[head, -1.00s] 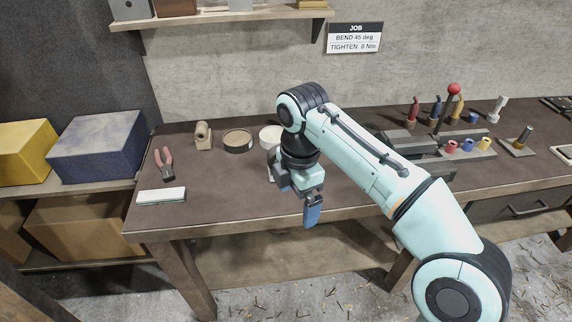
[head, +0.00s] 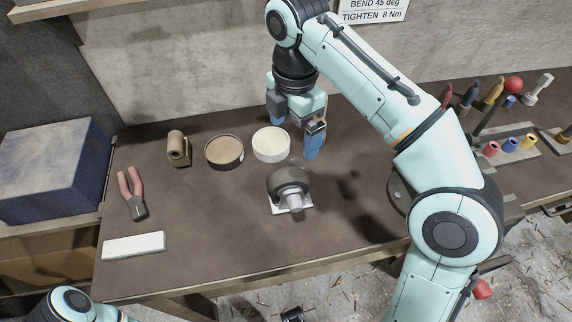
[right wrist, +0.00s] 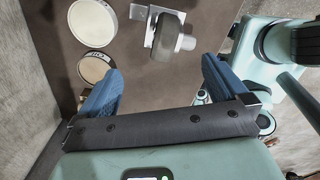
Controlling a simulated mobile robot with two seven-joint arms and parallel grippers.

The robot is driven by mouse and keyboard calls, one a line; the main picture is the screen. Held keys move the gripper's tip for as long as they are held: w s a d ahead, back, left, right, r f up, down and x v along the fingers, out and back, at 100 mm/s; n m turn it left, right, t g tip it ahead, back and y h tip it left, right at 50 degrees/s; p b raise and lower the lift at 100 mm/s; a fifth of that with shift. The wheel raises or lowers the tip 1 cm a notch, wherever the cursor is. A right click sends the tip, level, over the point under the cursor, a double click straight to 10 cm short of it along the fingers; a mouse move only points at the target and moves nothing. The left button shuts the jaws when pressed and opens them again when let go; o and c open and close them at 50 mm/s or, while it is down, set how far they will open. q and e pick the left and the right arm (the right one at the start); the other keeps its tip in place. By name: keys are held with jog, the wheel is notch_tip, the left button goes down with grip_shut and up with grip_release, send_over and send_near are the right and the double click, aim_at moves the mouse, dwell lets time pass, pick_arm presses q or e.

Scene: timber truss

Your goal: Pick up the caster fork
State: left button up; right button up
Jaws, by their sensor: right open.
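The caster fork (head: 292,203) is on the brown bench top, a bright metal plate and light grey round part with a dark, wheel-like part. In the right wrist view the caster fork (right wrist: 164,37) lies ahead, beyond the gap between the fingers. My right gripper (head: 295,126) is open and empty, with blue finger pads. It hangs above the bench, behind the caster fork in the head view and apart from it. It also shows in the right wrist view (right wrist: 160,75). My left gripper is not visible; only a piece of my left arm shows at bottom left.
A cream round tin (head: 271,144) and a brown one (head: 224,151) stand close to the caster fork. A tan roll (head: 178,148), red-handled pliers (head: 131,192) and a white block (head: 134,245) lie further left. The bench front is mostly clear.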

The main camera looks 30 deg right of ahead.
jog(key=b, duration=0.3)
send_over(292, 172)
jog(key=f, duration=0.7)
jog(key=shift+w+d+f, duration=0.1)
jog(key=shift+d, duration=0.1)
jog(key=shift+w+f, duration=0.15)
jog(key=shift+f, duration=0.35)
jog(key=f, duration=0.1)
jog(key=f+b, duration=0.1)
jog(key=f, duration=0.1)
jog(key=f+b, duration=0.1)
jog(key=shift+s+a+f, duration=0.15)
jog(key=shift+s+f, duration=0.05)
jog(key=shift+s, duration=0.05)
jog(key=shift+f, duration=0.35)
jog(key=shift+r, duration=0.1)
jog(key=c, duration=1.9)
